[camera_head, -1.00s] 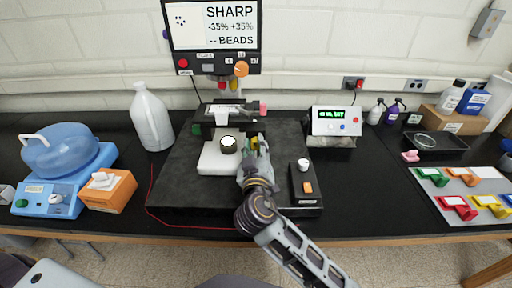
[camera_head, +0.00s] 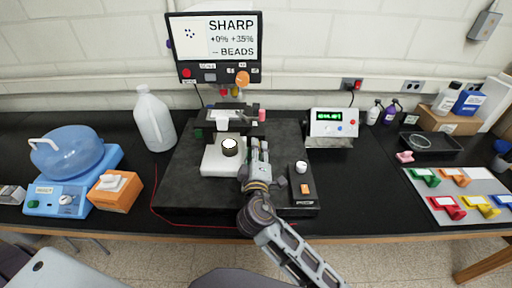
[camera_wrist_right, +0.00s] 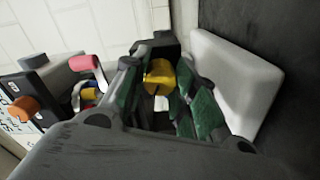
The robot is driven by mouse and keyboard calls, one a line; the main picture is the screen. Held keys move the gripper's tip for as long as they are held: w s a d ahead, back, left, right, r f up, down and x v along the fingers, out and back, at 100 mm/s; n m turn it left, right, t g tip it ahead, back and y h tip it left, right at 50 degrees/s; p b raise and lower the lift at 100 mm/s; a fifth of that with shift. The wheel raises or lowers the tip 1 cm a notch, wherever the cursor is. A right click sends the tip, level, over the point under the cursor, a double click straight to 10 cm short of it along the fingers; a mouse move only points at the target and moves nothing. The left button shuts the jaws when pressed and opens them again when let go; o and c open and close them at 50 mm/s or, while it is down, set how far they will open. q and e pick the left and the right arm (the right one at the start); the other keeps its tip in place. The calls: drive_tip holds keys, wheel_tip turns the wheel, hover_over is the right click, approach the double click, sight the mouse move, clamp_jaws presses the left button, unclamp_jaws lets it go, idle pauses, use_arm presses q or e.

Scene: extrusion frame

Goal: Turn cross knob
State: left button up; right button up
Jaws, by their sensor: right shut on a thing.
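In the right wrist view a yellow knob (camera_wrist_right: 160,76) sits between the green-padded fingers of my right gripper (camera_wrist_right: 163,100), which is shut on it. In the head view my right gripper (camera_head: 257,150) reaches in from the lower right, at the right side of a white block (camera_head: 212,166) with a round dark part (camera_head: 230,146) with a bright top. The fingers mostly hide the knob there. The monitor (camera_head: 216,45) above reads SHARP, +0% +35% and -- BEADS. My left gripper is not in view.
A black switch box (camera_head: 304,190) stands just right of my right arm. A meter with a green display (camera_head: 333,122) is farther right. A white jug (camera_head: 154,120) and an orange box (camera_head: 113,191) are left. Colored clips lie on a grey board (camera_head: 480,186) at right.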

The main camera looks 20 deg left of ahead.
drive_tip(key=shift+f+n, duration=0.35)
drive_tip(key=shift+n, duration=0.25)
drive_tip(key=o, duration=1)
